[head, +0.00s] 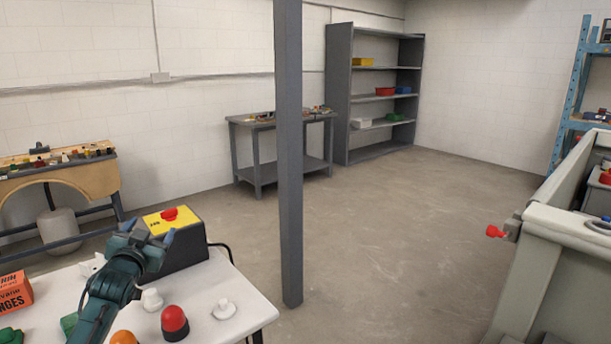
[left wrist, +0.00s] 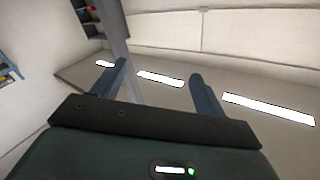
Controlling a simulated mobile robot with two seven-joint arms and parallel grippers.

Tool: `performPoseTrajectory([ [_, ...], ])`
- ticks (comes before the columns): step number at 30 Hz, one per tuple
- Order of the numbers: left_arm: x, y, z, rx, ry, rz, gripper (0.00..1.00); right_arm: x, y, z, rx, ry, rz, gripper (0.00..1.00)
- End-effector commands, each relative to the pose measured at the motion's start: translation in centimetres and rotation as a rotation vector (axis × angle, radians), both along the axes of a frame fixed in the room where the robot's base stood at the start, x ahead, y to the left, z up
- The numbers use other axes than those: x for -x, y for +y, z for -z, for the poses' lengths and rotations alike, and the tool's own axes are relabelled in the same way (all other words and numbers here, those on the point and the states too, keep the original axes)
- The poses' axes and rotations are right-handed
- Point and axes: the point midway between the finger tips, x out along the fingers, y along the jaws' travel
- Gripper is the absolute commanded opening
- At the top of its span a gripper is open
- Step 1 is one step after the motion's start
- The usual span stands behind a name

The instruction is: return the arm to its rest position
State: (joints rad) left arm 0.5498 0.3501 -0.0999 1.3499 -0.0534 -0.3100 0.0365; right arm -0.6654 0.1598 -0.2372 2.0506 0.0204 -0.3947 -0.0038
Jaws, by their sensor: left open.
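My left arm comes up from the lower left of the head view over the white table (head: 60,300). Its gripper (head: 148,232) is open, with its fingers in front of the yellow-topped box with a red button (head: 185,248). I cannot tell whether it touches that box. In the left wrist view the two fingers (left wrist: 158,72) stand apart with nothing between them. My right gripper is not in view.
On the white table are an orange box (head: 14,292), a red dome button (head: 174,322), an orange dome (head: 124,338) and pale knobs (head: 224,308). A grey post (head: 290,150) rises beyond it. Open floor (head: 400,230) lies to the right.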

Motion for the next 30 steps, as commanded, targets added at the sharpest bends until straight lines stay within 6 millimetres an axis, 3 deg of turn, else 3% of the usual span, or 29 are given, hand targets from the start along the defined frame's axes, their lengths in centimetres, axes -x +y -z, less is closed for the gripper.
performPoseTrajectory([
  [2,0.2,0.0,2.4,0.043,0.108,-0.006,0.73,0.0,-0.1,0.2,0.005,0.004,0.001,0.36],
  [3,1.2,-1.1,4.4,0.038,0.124,0.012,0.73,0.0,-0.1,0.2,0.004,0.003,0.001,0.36],
  [11,7.9,-6.7,14.0,0.062,0.247,0.101,0.73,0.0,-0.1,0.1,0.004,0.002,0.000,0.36],
  [14,12.1,-9.4,18.1,0.085,0.312,0.143,0.73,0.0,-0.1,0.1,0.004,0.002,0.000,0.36],
  [18,20.1,-13.7,23.5,0.142,0.420,0.205,0.73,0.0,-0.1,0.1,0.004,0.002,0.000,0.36],
  [21,26.3,-16.4,26.1,0.196,0.493,0.240,0.73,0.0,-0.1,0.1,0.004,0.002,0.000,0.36],
  [24,31.7,-18.6,27.5,0.248,0.557,0.262,0.73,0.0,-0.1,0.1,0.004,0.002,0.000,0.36],
  [27,35.8,-20.0,27.9,0.293,0.605,0.272,0.73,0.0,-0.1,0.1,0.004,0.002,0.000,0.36],
  [30,38.4,-20.9,28.0,0.322,0.635,0.277,0.73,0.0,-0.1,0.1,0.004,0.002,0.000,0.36],
])
